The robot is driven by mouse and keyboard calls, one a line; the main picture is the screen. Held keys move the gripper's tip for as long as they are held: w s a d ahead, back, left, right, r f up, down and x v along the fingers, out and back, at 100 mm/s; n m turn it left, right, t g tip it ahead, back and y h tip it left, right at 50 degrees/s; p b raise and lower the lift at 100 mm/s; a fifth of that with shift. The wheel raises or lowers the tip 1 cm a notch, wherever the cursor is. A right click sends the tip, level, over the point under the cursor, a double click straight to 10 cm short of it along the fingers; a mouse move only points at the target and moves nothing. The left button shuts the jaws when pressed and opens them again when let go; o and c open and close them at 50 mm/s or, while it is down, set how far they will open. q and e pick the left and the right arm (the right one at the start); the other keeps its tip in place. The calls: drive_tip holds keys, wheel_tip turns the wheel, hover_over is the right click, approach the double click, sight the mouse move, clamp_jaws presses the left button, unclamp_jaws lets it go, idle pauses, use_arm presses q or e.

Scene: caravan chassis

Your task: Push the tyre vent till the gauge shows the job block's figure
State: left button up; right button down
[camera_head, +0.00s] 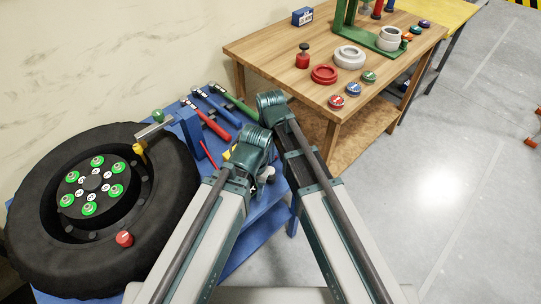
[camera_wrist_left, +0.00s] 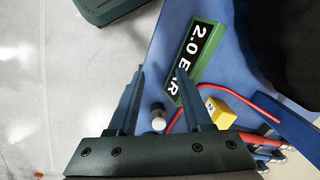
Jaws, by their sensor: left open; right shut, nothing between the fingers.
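The job block (camera_wrist_left: 195,62) is green with a black face reading 2.0 and a partly covered unit. It lies on the blue bench in the left wrist view. My left gripper (camera_wrist_left: 160,78) is open and empty, its right finger close by the block. A small dark cylinder with a pale cap (camera_wrist_left: 158,122) shows between the finger bases; I cannot tell if it is the vent. The tyre (camera_head: 170,190) lies flat at the left. No gauge reading is legible.
A yellow block (camera_wrist_left: 220,112) and a red hose (camera_wrist_left: 255,104) lie beside the left gripper. Hammers (camera_head: 212,124) lie at the blue bench's back. A wooden table (camera_head: 270,50) with coloured parts stands beyond.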

wheel_tip(320, 180, up, 8)
drive_tip(key=p, duration=0.6)
drive_tip(key=shift+f, duration=0.25)
drive_tip(key=s+d+m, duration=0.4)
drive_tip(key=d, duration=0.5)
drive_tip(key=s+d+m, duration=0.3)
drive_tip(key=d+m, duration=0.2)
drive_tip(key=d, duration=0.3)
drive_tip(key=s+a+n+h, duration=0.1)
drive_tip(key=s+a+n, duration=0.2)
drive_tip(key=s+a, duration=0.3)
drive_tip(key=a, duration=0.4)
drive_tip(key=shift+s+a+n, duration=0.15)
drive_tip(key=shift+a+n, duration=0.1)
drive_tip(key=shift+n, duration=0.15)
